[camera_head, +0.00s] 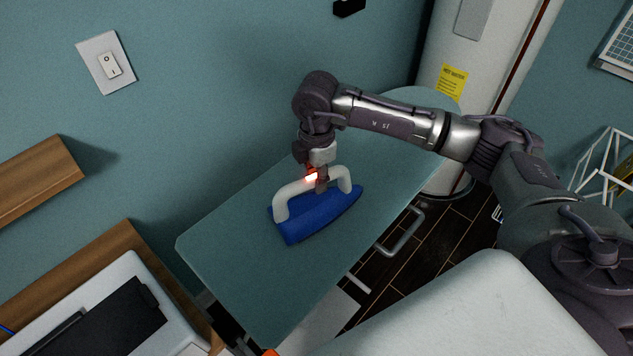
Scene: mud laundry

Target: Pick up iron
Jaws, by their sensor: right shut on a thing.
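The iron (318,214) has a blue body and a white arched handle. It is at the middle of the teal ironing board (235,267), and I cannot tell whether it rests on the board or hangs just above it. My right gripper (320,182) comes down from above and is shut on the iron's handle. The fingers partly cover the handle where they grip it. My left gripper is not in the view.
A white appliance (110,310) and a wooden shelf (35,180) stand at the left. A white cylindrical tank (455,110) with a yellow label is behind the board. A white wire rack (605,165) is at the right. The board's near-left part is clear.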

